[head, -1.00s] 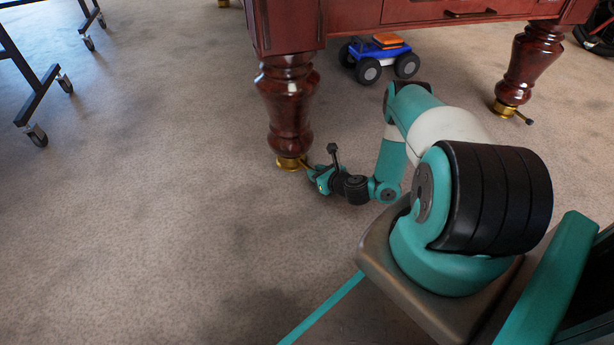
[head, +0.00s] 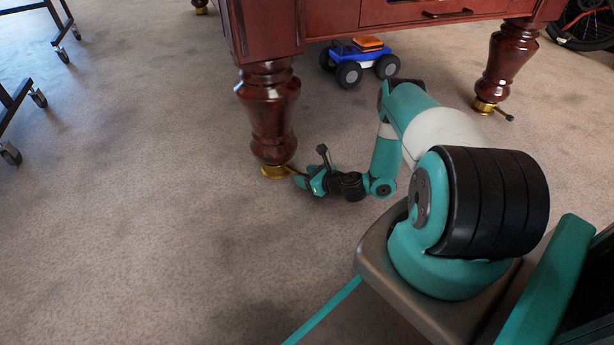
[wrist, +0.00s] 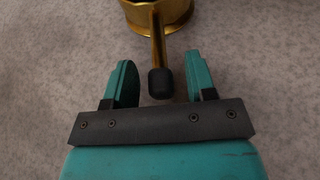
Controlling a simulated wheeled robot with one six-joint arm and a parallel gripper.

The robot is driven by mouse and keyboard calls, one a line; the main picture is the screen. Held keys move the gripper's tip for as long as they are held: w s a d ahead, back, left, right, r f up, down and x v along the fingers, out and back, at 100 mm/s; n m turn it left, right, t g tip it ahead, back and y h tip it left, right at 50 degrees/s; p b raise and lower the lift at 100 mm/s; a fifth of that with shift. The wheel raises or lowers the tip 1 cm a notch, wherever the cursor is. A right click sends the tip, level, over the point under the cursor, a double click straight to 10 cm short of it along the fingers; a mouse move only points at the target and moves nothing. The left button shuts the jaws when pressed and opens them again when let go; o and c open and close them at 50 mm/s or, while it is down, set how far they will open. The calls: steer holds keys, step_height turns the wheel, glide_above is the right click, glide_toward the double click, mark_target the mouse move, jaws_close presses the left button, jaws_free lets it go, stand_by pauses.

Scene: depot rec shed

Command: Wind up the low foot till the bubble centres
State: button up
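The near leg (head: 268,115) of the dark red wooden table ends in a brass foot (head: 275,172) on the carpet. The foot also shows at the top of the wrist view (wrist: 170,12). A brass lever (wrist: 158,45) with a black knob (wrist: 160,83) sticks out of it towards me. My gripper (wrist: 163,78) is open, with its two teal fingers on either side of the knob and gaps on both sides. In the head view my gripper (head: 312,181) is low beside the foot, to its right. No bubble level shows in either view.
Another table leg with a brass foot and lever (head: 488,107) stands at the right. A blue toy truck (head: 358,62) sits under the table. Castered black frames (head: 22,95) are at the left, and a bicycle wheel (head: 585,22) is at the top right. The carpet at left is clear.

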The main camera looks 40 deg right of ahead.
steer(key=p+v, duration=0.9)
steer(key=v, duration=0.8)
steer(key=shift+s+p, duration=0.2)
steer(key=shift+p, duration=0.2)
steer(key=shift+a+r, duration=0.1)
